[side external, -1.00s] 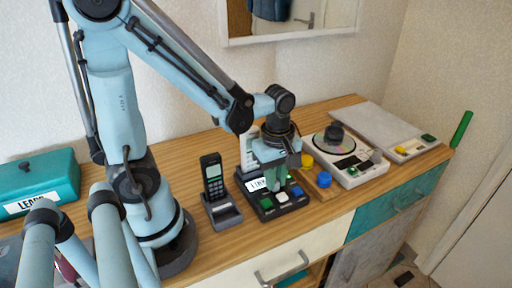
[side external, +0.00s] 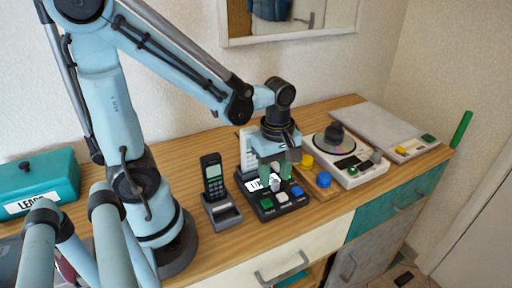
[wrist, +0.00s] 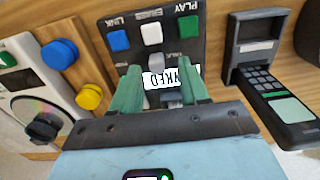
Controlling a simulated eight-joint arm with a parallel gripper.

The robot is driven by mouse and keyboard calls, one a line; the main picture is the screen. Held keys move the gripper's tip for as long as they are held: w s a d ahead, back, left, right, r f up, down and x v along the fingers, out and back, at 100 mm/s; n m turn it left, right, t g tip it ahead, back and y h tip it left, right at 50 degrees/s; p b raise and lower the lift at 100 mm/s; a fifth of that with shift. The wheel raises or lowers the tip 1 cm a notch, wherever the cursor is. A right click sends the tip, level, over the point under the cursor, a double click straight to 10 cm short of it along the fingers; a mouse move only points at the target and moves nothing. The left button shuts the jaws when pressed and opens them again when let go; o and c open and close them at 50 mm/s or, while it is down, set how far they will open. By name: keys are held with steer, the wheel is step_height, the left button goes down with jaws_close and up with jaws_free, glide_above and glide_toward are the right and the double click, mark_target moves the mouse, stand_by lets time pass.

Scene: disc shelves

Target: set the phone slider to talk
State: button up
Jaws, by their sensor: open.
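A dark phone base box (side external: 268,210) stands on the wooden top, with green, white and blue buttons along its front edge. A small grey slider knob (side external: 275,184) rises from it behind the white button. In the wrist view the grey knob (wrist: 160,59) lies between the white button and a lit white display (wrist: 153,80), whose text is partly covered. My gripper (side external: 276,172) is over the box, its green fingers apart. The wrist view shows the gripper (wrist: 158,78) open and empty, fingers on either side of the display. I cannot tell which setting the slider is at.
A black handset (side external: 212,172) stands in a cradle (side external: 226,215) to the left. A wooden board with yellow and blue knobs (side external: 323,180) and a white disc player (side external: 352,168) are close on the right. A teal box (side external: 55,180) stands far left.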

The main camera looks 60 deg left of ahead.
mark_target(275, 182)
step_height(275, 182, up, 11)
steer(key=shift+f, duration=0.2)
stand_by(0.4)
steer(key=m+t, duration=0.2)
steer(key=m, duration=0.4)
steer(key=w+d+f+m+t, duration=0.1)
steer(key=m+t, duration=0.1)
steer(key=m, duration=0.4)
steer(key=f+m+t, duration=0.1)
steer(key=m+t, duration=0.2)
steer(key=m, duration=0.3)
steer(key=shift+w+d, duration=0.15)
steer(key=shift+d, duration=0.1)
stand_by(1.1)
